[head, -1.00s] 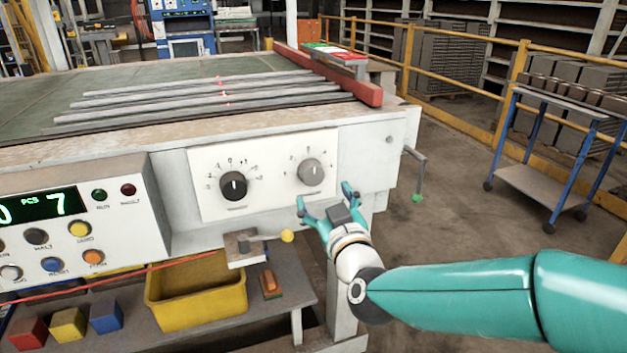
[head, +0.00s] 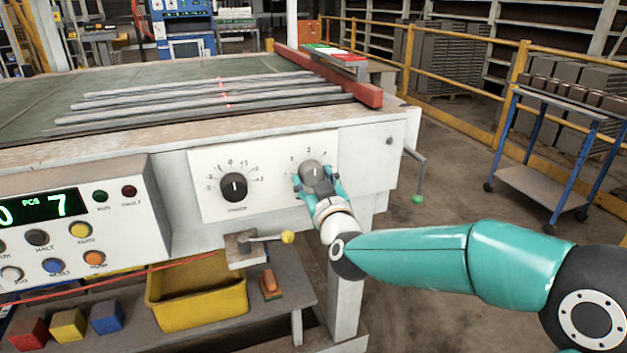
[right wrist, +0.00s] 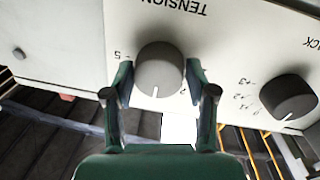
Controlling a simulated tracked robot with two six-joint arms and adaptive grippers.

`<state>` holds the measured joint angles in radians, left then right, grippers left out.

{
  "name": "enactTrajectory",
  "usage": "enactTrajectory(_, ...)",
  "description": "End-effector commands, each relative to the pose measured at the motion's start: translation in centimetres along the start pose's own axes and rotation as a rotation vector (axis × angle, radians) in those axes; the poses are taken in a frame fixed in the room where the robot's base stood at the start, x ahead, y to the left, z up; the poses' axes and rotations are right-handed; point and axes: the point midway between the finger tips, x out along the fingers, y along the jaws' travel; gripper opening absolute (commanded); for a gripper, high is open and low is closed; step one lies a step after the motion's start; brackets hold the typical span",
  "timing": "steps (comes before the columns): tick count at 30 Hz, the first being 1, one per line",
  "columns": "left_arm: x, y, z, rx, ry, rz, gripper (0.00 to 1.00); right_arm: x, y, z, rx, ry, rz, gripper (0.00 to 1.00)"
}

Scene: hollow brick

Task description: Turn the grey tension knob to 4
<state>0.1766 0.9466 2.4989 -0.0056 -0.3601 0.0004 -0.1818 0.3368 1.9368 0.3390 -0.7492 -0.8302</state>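The grey tension knob (head: 311,168) is on the white panel (head: 262,205) at the machine's front, right of the black knob. In the right wrist view the knob (right wrist: 160,66) appears upside down, under the word TENSION. Its white pointer line points down in that view, with a printed 2 just to its right and a 5 at the far left; the 4 is hidden. My right gripper (head: 319,186) is at the knob; its fingers (right wrist: 158,85) stand open on either side of it. A narrow gap shows on one side; contact on the other is unclear. My left gripper is out of view.
The black knob (head: 233,187) sits close to the left on the same panel. A yellow-tipped lever (head: 287,237) sticks out below the panel. A green-handled crank (head: 417,198) hangs at the right. The floor to the right is clear up to a blue cart (head: 545,190).

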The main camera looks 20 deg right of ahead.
Motion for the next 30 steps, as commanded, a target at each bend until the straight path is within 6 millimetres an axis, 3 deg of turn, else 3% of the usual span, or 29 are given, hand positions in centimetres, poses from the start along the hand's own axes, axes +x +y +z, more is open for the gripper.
enactTrajectory(1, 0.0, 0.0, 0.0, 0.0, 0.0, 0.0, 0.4, 0.0, 0.0, 0.0, 0.0, 0.0, 0.0, 0.43)
enactTrajectory(6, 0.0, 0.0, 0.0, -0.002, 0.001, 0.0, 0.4, -0.1, -0.4, -0.1, 0.0, 0.001, -0.002, 0.18)
enactTrajectory(17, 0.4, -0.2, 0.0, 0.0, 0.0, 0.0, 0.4, 0.0, -0.1, 0.0, 0.056, -0.004, -0.002, 0.18)
enactTrajectory(30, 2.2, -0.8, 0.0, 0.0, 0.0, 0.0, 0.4, -0.1, -0.1, 0.0, 0.368, -0.028, -0.008, 0.18)
